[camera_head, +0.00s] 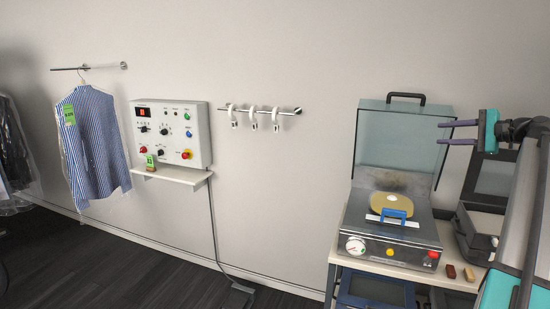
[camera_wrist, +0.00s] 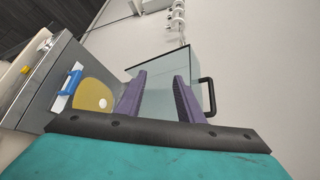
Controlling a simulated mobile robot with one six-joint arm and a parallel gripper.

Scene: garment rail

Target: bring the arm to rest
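My gripper (camera_head: 441,133) is at the right in the head view, beside the raised glass lid of a press machine. Its two purple fingers point left and stand apart with nothing between them. In the wrist view my gripper (camera_wrist: 160,95) also shows open and empty, with the clear lid behind the fingers. My arm runs down the right side of the head view. I cannot tell the exact gap between the fingers and the lid (camera_head: 400,138).
The machine (camera_head: 385,246) stands on a table (camera_head: 345,262) with a yellow disc (camera_head: 391,203) and blue handle (camera_head: 397,213) on it. A control panel (camera_head: 172,133), a striped shirt (camera_head: 95,145) on a rail and a hook rail (camera_head: 290,111) are on the wall.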

